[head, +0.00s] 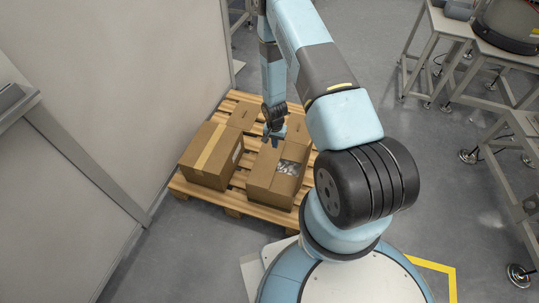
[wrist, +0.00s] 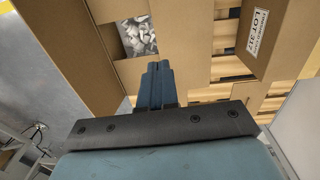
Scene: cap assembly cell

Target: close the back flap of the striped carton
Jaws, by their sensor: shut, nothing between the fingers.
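An open brown carton (head: 262,180) stands on the pallet, right of a closed carton. Pale loose filling (head: 288,168) shows through a gap in its top, and also in the wrist view (wrist: 138,37). I cannot make out stripes on this carton. A brown panel (head: 296,130), perhaps its back flap, stands at its far side, partly hidden by my arm. My gripper (head: 272,138) is over the carton's far end, pointing down. In the wrist view its fingers (wrist: 158,66) are together and empty, beside the opening. I cannot tell whether they touch cardboard.
The closed carton (head: 211,155) has a lighter tape band and a white label (wrist: 258,30). Another brown box (head: 241,115) lies behind it. The wooden pallet (head: 232,203) has bare slats around the cartons. A pale wall (head: 130,70) is at left, metal tables (head: 500,55) at right.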

